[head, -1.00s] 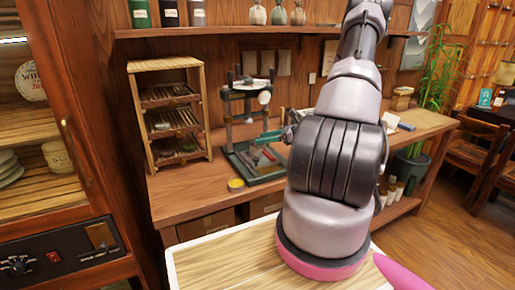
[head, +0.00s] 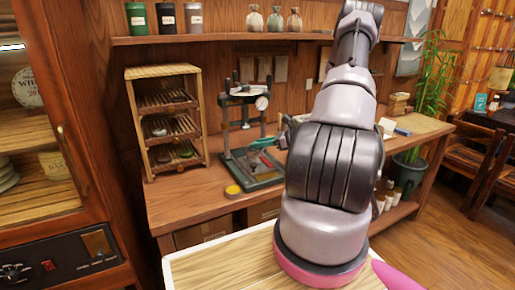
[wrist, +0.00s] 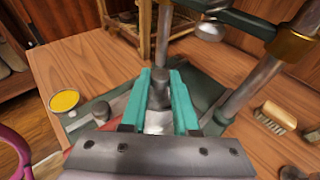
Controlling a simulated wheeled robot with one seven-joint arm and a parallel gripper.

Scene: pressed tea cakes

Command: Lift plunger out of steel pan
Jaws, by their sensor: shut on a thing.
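In the wrist view my gripper (wrist: 159,98) has two teal fingers closed on either side of the plunger (wrist: 158,80), a dark grey metal piece with a rounded knob. A bright metal surface, apparently the steel pan (wrist: 158,123), shows just below and between the fingers. The gripper's own body hides most of the pan, so I cannot tell whether the plunger's lower end is clear of it.
The press's steel posts (wrist: 254,88) and green crossbar rise close to the fingers. A yellow tin (wrist: 65,101) lies left and a brush (wrist: 275,117) right. A wooden rack (head: 164,120) stands left of the press. The bench front left is mostly clear.

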